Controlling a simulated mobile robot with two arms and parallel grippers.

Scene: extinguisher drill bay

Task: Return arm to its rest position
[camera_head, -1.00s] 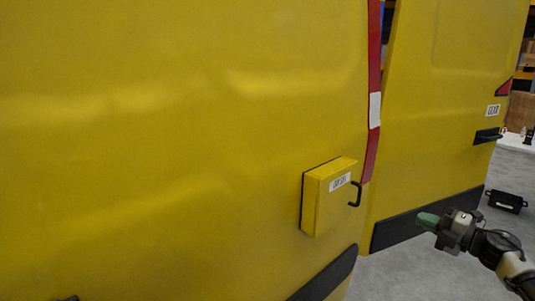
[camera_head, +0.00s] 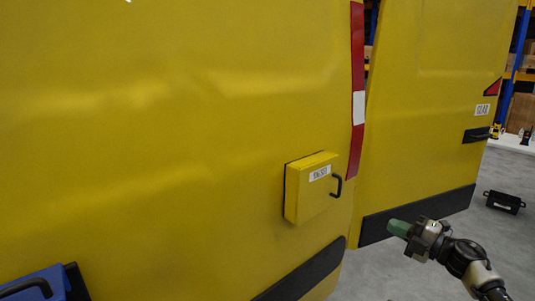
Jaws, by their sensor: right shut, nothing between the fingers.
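My right arm comes in from the lower right, and my right gripper (camera_head: 398,228) with green fingertips is shut and empty. It is held in the air, pointing left, in front of the black lower trim of the yellow door panel. It is apart from the yellow box (camera_head: 311,189) with a black handle and white label, which is mounted on the large yellow panel (camera_head: 170,130). My left gripper is not in view.
A yellow door (camera_head: 430,100) labelled GEAR stands right of a red and white strip (camera_head: 357,120). A black case (camera_head: 504,202) lies on the grey floor at the right. A blue item with a black handle (camera_head: 35,286) shows at lower left. Shelving stands behind.

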